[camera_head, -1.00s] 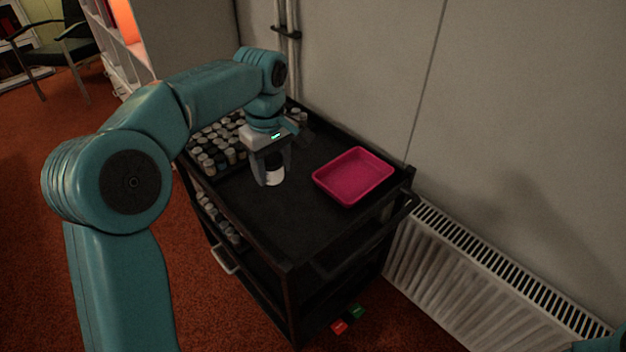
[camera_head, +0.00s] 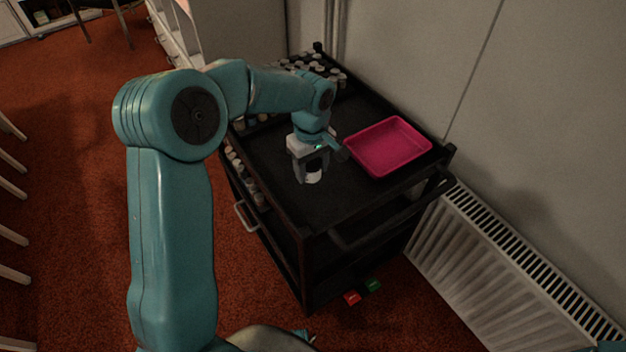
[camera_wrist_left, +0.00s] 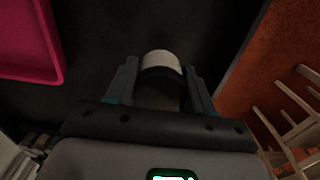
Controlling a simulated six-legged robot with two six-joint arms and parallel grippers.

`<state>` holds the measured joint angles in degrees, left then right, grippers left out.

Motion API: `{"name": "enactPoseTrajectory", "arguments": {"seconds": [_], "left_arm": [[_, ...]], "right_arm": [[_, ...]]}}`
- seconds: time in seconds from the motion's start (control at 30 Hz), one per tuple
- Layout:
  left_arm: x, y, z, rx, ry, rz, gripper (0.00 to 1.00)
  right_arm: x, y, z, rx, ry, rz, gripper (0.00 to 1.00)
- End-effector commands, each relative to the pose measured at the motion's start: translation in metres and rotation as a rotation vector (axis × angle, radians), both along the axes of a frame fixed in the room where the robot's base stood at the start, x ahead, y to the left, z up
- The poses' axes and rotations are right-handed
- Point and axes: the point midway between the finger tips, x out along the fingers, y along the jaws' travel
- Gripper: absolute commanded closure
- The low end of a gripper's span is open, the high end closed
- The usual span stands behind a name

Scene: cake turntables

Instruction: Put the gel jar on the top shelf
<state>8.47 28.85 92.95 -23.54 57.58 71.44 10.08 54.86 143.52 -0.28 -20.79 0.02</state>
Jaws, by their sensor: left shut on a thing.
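The gel jar (camera_head: 314,173) is a small dark jar with a white part. It is between the fingers of my left gripper (camera_head: 311,177), which is shut on it. In the left wrist view the jar (camera_wrist_left: 161,66) shows its pale end beyond the two fingers (camera_wrist_left: 160,88). The jar is over the top shelf (camera_head: 290,205) of a black cart. I cannot tell whether it touches the shelf. My right gripper is not in view; only a bit of teal shows at the bottom right corner.
A pink tray (camera_head: 390,148) lies on the top shelf right of the jar. Several small jars (camera_head: 318,66) stand at the shelf's far end. The shelf's near part is bare. A radiator (camera_head: 510,270) stands right of the cart. Red (camera_head: 352,298) and green (camera_head: 373,286) blocks lie on the floor.

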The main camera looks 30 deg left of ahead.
Motion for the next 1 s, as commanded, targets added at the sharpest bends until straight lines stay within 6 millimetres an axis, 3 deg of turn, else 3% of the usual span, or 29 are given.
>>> {"name": "enactPoseTrajectory", "arguments": {"seconds": [0.17,0.43,0.5,0.8,0.83,0.9,1.0], "left_arm": [[0.002,0.001,-0.014,0.0,0.0,0.001,0.79],[0.004,0.001,-0.052,0.0,0.002,0.001,0.79],[0.004,0.0,-0.054,0.0,0.0,0.001,0.84],[0.004,0.0,-0.058,0.0,0.0,0.001,0.85],[0.004,0.0,-0.057,0.0,0.0,0.001,0.42],[0.004,0.0,-0.056,0.0,0.0,0.001,0.21],[0.004,0.0,-0.056,0.0,0.0,0.001,0.21]], "right_arm": [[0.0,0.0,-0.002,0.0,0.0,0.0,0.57],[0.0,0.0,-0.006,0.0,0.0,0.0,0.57],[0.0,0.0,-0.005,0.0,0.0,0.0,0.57],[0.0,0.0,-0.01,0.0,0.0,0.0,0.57],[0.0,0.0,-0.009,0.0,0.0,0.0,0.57],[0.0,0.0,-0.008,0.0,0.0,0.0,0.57],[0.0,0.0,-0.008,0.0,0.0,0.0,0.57]]}}
